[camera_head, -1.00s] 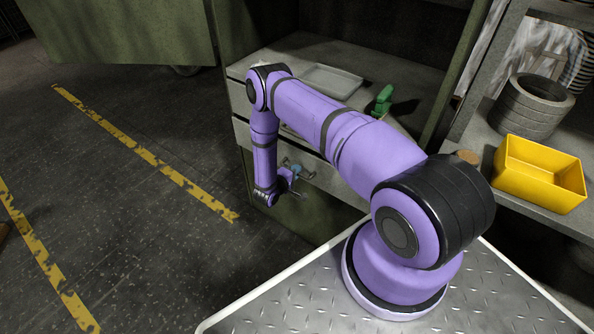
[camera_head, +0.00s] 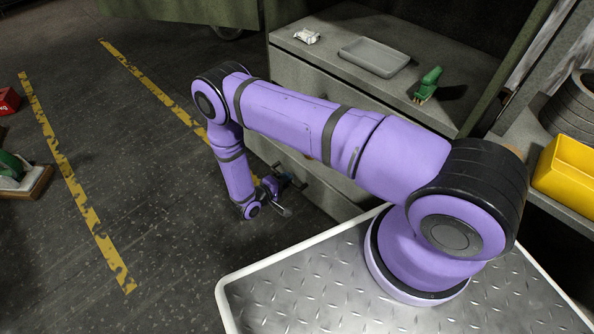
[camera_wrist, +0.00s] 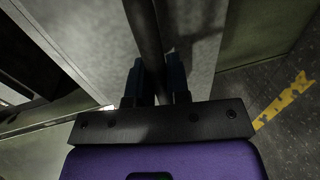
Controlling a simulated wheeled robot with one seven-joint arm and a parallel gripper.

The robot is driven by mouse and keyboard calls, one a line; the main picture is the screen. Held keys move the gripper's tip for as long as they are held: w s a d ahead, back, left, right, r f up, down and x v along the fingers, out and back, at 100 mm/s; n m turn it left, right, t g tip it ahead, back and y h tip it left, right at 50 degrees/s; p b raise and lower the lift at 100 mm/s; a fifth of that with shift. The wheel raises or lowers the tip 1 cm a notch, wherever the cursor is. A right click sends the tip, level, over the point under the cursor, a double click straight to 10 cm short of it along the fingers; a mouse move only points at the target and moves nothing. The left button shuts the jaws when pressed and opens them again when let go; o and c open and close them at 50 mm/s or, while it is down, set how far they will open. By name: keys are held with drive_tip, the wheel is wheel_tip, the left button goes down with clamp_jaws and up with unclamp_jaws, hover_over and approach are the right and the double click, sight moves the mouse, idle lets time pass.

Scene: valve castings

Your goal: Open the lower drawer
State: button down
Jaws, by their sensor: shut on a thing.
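The grey cabinet's lower drawer (camera_head: 325,190) is partly hidden behind my arm in the head view. My gripper (camera_head: 284,181) is low at this drawer's front, beyond my forearm. In the wrist view my gripper (camera_wrist: 155,82) has its two dark fingers closed on a dark bar handle (camera_wrist: 146,35), which runs up between them. A pale grey panel lies behind the bar. My arm hides much of the drawer front, so I cannot tell how far the drawer stands out.
On the cabinet top are a grey tray (camera_head: 374,57), a green object (camera_head: 428,84) and a small white object (camera_head: 307,37). A yellow bin (camera_head: 570,172) is at the right. A red object (camera_head: 8,100) lies far left. The yellow-striped floor at left is largely clear.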

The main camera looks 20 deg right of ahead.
drive_tip(key=shift+f+v, duration=0.25)
drive_tip(key=shift+v, duration=1)
drive_tip(key=c, duration=1.1)
unclamp_jaws()
drive_tip(key=shift+a, duration=0.1)
drive_tip(key=v, duration=1)
drive_tip(key=shift+a, duration=0.3)
drive_tip(key=shift+s, duration=0.1)
drive_tip(key=shift+r, duration=0.1)
